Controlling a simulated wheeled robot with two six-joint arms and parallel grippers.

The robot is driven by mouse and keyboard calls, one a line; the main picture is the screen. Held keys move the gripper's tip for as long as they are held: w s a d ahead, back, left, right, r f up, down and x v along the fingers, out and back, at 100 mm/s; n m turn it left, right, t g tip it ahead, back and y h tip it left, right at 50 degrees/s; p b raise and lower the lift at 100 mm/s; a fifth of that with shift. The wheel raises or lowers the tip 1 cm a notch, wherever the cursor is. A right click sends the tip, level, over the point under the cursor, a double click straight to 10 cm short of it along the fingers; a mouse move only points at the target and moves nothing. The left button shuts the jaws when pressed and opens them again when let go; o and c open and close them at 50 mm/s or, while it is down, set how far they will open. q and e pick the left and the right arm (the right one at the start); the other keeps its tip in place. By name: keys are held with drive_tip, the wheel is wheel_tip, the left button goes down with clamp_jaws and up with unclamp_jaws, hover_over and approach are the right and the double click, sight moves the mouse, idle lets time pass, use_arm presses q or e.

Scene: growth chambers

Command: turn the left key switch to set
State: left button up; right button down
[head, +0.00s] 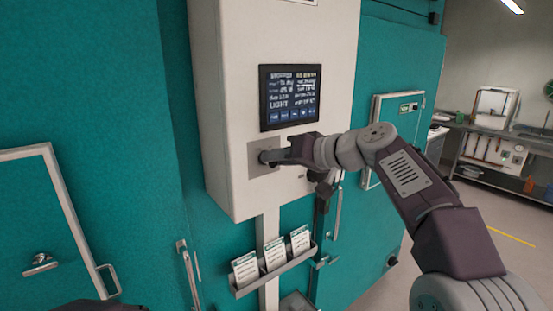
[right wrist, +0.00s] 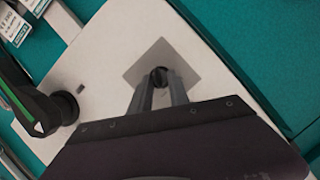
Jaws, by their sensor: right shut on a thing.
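The left key switch sits on a square grey plate (head: 256,160) low on the white control box (head: 228,110), below its screen. My right gripper (head: 272,157) is at this plate, shut on the switch's key. In the right wrist view the dark key (right wrist: 158,76) is between my two fingertips, in the middle of the plate (right wrist: 180,62). The key's exact angle and any position marks are too small or hidden to read. My left gripper does not show.
A dark lever handle (right wrist: 42,112) on a round mount stands beside my right gripper. The lit screen (head: 290,97) is just above my gripper. A rack (head: 274,275) of cards hangs below the box. Teal chamber doors with handles flank it.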

drive_tip(key=c, duration=1.6)
unclamp_jaws()
drive_tip(key=b+v, duration=0.2)
drive_tip(key=v, duration=0.7)
drive_tip(key=shift+b, duration=0.3)
